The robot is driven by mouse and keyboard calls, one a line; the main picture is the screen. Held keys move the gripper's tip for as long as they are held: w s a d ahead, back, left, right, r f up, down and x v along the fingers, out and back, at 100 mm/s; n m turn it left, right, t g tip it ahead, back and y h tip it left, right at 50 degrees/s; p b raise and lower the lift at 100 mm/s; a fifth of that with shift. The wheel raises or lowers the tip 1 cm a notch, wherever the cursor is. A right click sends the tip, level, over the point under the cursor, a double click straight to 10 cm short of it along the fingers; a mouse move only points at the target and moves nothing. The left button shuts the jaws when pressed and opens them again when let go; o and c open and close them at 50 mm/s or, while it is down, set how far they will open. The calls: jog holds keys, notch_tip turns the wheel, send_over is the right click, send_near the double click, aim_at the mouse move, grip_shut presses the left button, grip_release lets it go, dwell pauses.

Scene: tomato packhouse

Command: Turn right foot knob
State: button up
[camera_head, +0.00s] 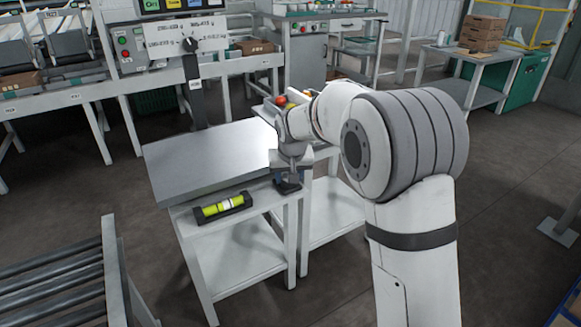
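A grey flat platform (205,150) sits on a small white table (262,198) in front of me and looks slightly tilted. A spirit level (222,207) with a yellow-green vial lies at the table's front edge; its bubble is too small to read exactly. A small dark part (287,186), apparently the right foot knob, shows at the platform's front right corner. My gripper (291,176) points down right over this part. The fingers are too small and too hidden to tell whether they are open or shut, or touch the knob.
A post with a dial (190,44) stands behind the platform. A roller conveyor (60,292) is at the lower left. Red tomatoes (281,100) show behind my arm. Cardboard boxes (483,33) stand on a far table.

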jog(key=n, duration=0.1)
jog(key=n+y+p, duration=0.1)
jog(key=shift+d+r+n+p, duration=0.2)
jog(key=shift+n+p, duration=0.1)
jog(key=shift+n, duration=0.1)
jog(key=n, duration=0.1)
jog(key=n+g, duration=0.1)
jog(key=shift+w+f+n+y, duration=0.1)
jog(key=shift+f+n+y, duration=0.1)
jog(key=shift+n+y, duration=0.2)
jog(key=n+g+y, duration=0.1)
jog(key=n, duration=0.3)
jog(key=shift+d, duration=0.15)
jog(key=shift+w+n+g+b, duration=0.1)
jog(key=shift+n+g+b, duration=0.3)
jog(key=shift+n, duration=0.7)
jog(key=shift+d, duration=0.1)
jog(key=o, duration=0.7)
jog(key=shift+r, duration=0.1)
